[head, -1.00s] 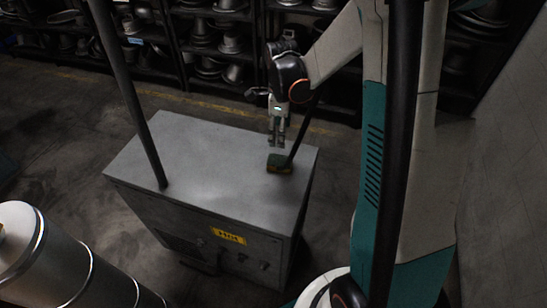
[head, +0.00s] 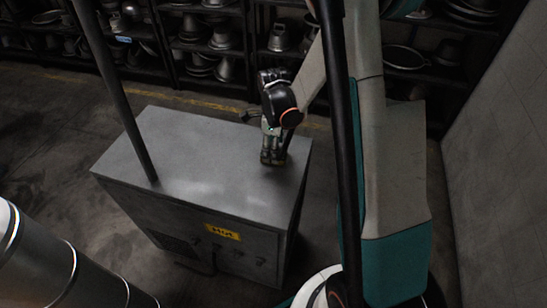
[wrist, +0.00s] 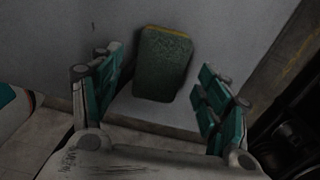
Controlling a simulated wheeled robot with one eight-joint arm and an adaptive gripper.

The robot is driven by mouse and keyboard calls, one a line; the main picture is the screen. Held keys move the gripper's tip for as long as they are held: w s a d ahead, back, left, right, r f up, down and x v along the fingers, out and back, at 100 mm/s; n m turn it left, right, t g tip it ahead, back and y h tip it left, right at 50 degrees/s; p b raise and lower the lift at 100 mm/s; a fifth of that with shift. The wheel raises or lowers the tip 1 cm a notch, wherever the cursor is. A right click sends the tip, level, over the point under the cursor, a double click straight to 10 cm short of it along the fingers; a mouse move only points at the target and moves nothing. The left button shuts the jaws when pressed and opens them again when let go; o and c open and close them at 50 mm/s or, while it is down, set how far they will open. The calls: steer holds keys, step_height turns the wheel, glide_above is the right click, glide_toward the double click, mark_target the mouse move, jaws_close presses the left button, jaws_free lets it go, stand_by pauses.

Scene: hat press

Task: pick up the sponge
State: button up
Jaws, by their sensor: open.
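The sponge (wrist: 162,64) is a dark green block with a yellow edge, lying on the grey cabinet top. In the wrist view it sits between my two spread teal fingers, with gaps on both sides. My gripper (wrist: 160,92) is open and holds nothing. In the head view my gripper (head: 272,158) is low over the right part of the cabinet top, and its fingers largely hide the sponge there.
The grey metal cabinet (head: 200,145) has a yellow label on its front and a mostly bare top. A dark pole (head: 122,100) crosses its left part. Shelves with metal hat moulds (head: 215,45) stand behind. A shiny cylinder (head: 45,265) is at lower left.

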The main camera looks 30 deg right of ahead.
step_height(320, 180, down, 3)
steer(key=shift+b, duration=0.4)
steer(key=shift+r, duration=0.1)
steer(key=c, duration=0.8)
steer(key=shift+r, duration=0.1)
step_height(320, 180, up, 20)
steer(key=p, duration=0.6)
steer(key=shift+p, duration=0.3)
steer(key=shift+c, duration=0.2)
steer(key=shift+c, duration=1.1)
